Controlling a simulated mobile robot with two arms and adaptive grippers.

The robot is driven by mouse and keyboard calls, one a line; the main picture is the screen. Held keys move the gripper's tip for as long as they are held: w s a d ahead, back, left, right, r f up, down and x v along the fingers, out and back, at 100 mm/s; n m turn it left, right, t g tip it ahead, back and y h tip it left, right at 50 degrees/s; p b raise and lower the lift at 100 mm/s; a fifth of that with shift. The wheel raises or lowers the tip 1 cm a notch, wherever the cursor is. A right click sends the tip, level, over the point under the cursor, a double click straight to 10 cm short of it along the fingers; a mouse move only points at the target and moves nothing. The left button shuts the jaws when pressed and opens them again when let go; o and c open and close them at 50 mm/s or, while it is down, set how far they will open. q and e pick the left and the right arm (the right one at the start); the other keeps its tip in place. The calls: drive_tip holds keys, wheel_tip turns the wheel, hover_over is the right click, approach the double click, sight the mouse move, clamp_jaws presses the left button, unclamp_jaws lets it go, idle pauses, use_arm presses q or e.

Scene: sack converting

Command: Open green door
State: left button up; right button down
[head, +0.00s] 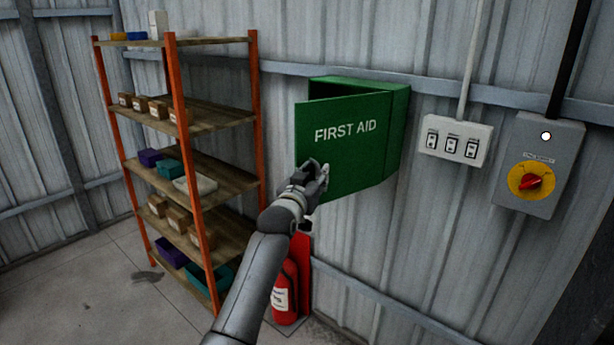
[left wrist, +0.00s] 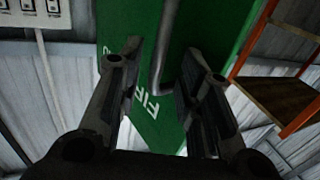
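The green first aid cabinet (head: 400,115) hangs on the corrugated wall in the head view. Its green door (head: 345,135), lettered FIRST AID, stands partly open, its left edge swung out from the body with a dark gap at the top left. My left gripper (head: 320,172) is at the door's lower left edge. In the left wrist view its two fingers (left wrist: 164,55) are spread, with a grey bar handle (left wrist: 167,60) between them; I see gaps on both sides. In the head view the gripper hides the handle. My right gripper is not in view.
A shelf rack (head: 190,120) with orange posts, holding boxes, stands left of the cabinet. A red fire extinguisher (head: 286,295) stands below, partly behind my left arm. A switch panel (head: 455,140) and a grey box with a red rotary switch (head: 530,181) are to the right.

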use_arm(q)
drive_tip(key=shift+s+d+r, duration=0.1)
drive_tip(key=shift+d+r, duration=0.4)
drive_tip(key=shift+d, duration=0.25)
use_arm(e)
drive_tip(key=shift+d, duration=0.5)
use_arm(q)
drive_tip(key=shift+s, duration=0.1)
drive_tip(key=a+f+v, duration=0.1)
drive_tip(key=v, duration=1.1)
drive_tip(key=shift+w, duration=0.25)
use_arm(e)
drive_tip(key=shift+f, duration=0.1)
